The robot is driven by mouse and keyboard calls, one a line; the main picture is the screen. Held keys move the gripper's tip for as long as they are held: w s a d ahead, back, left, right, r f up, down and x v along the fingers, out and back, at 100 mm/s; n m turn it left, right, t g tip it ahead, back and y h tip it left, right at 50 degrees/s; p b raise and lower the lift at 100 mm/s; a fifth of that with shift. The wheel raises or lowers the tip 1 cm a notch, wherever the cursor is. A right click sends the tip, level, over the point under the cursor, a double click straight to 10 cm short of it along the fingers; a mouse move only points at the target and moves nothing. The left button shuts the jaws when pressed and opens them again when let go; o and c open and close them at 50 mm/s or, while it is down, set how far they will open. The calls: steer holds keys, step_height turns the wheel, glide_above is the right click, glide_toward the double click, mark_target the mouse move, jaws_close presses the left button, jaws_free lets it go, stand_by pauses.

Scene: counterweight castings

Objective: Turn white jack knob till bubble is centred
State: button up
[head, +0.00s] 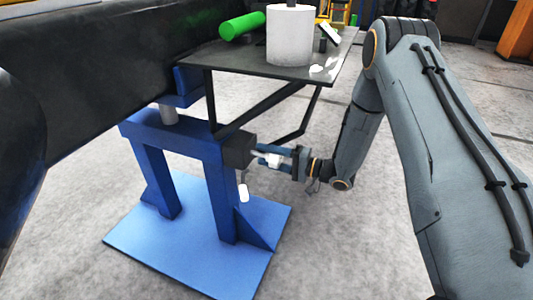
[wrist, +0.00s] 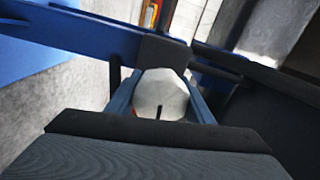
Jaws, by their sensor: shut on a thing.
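The white jack knob (wrist: 160,92) sits between the two blue fingers of my gripper (wrist: 161,98) in the wrist view. A dark line marks its near face. In the head view my gripper (head: 268,155) is shut on the knob (head: 273,160), beside the dark block (head: 238,151) on the blue jack stand (head: 180,135). A white-ended crank handle (head: 243,193) hangs below that block. I cannot make out a level bubble in either view.
A dark shelf (head: 245,62) above the stand holds a green cylinder (head: 242,25), a white cylinder (head: 289,38) and small items. Its braces come down close to my gripper. A large black beam (head: 100,75) fills the left. Grey floor is open at the right.

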mark_target(281, 159)
steer(key=shift+m+p, duration=0.45)
steer(key=shift+m, duration=1.15)
steer(key=o, duration=1)
steer(key=shift+o, duration=0.2)
steer(key=shift+d, duration=0.1)
steer(key=v, duration=0.7)
steer(key=shift+s+d, duration=0.15)
steer(key=shift+d, duration=0.15)
